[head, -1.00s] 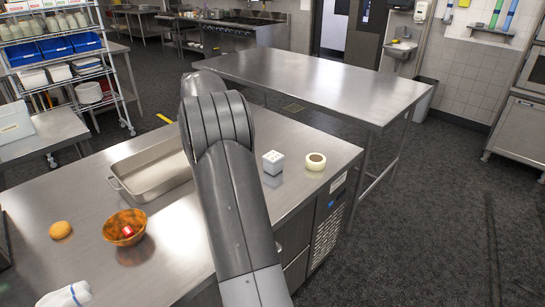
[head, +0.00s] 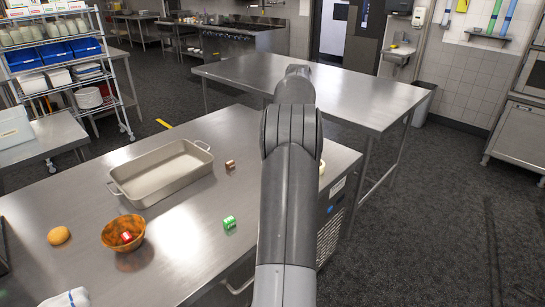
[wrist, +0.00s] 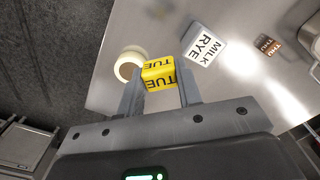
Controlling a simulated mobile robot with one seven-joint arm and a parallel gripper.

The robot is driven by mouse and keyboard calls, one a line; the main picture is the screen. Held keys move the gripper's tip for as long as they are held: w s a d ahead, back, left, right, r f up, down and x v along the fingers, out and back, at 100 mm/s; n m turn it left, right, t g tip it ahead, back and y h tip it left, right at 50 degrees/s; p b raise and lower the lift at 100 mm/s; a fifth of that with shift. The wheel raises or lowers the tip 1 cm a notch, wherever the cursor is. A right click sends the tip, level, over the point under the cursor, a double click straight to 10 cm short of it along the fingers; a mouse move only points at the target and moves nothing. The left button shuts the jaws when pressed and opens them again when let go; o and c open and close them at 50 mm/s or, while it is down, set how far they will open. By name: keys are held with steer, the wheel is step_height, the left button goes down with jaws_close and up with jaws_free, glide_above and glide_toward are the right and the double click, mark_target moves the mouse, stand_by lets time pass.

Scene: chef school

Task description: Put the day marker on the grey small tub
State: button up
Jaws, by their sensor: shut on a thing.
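In the wrist view my gripper (wrist: 160,98) is shut on a yellow day marker (wrist: 158,73), a small block lettered TUE. The grey small tub (wrist: 203,46), box-shaped with a white top reading MILK RYE, stands on the steel counter just beyond and to the right of the marker in the picture. The marker and the tub look apart; the height of the marker above the counter is hard to tell. In the head view my arm hides the gripper, the yellow marker and the tub.
A cream tape roll (wrist: 128,66) lies left of the held marker. A brown block (wrist: 268,44) marked THU, a green block (head: 229,222), a metal roasting pan (head: 165,178) and an orange bowl (head: 110,232) holding a red block stand on the counter (head: 190,245).

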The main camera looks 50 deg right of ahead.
steer(key=w+f, duration=0.1)
steer(key=w, duration=0.1)
steer(key=w+a+f, duration=0.1)
steer(key=w+f, duration=0.1)
steer(key=w, duration=0.1)
steer(key=w+a+f, duration=0.1)
steer(key=w+f, duration=0.1)
steer(key=w, duration=0.1)
steer(key=shift+w+a+f, duration=0.1)
steer(key=shift+w+a, duration=0.1)
steer(key=shift+f, duration=2)
steer(key=shift+f, duration=0.1)
steer(key=o, duration=1)
steer(key=shift+c, duration=0.2)
